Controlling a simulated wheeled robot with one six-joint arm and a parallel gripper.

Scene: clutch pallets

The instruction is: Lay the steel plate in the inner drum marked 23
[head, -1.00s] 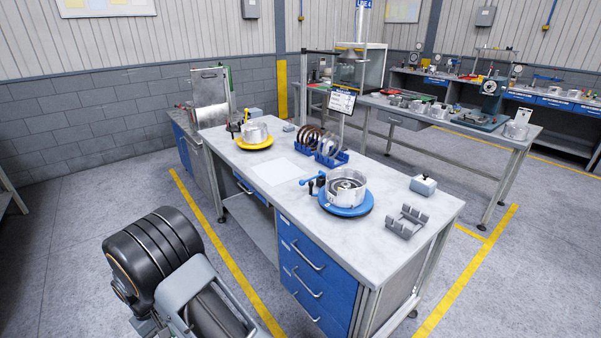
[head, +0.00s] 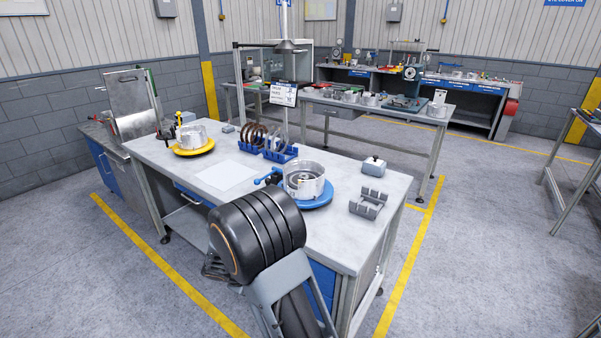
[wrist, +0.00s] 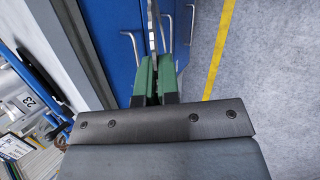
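My gripper (wrist: 157,78) has green fingers close together on a thin, grey, edge-on piece, which looks like the steel plate (wrist: 154,25). It is in front of the bench's blue drawers in the wrist view. In the head view my arm hides most of the gripper. A silver drum (head: 304,180) stands on a blue turntable (head: 318,203), and another silver drum (head: 191,134) stands on a yellow one. A label reading 23 (wrist: 28,100) shows on a pale part beside a blue curved edge at the wrist view's left. The head view shows no readable drum number.
A blue rack (head: 281,155) of brown and steel rings stands at the bench's back edge.

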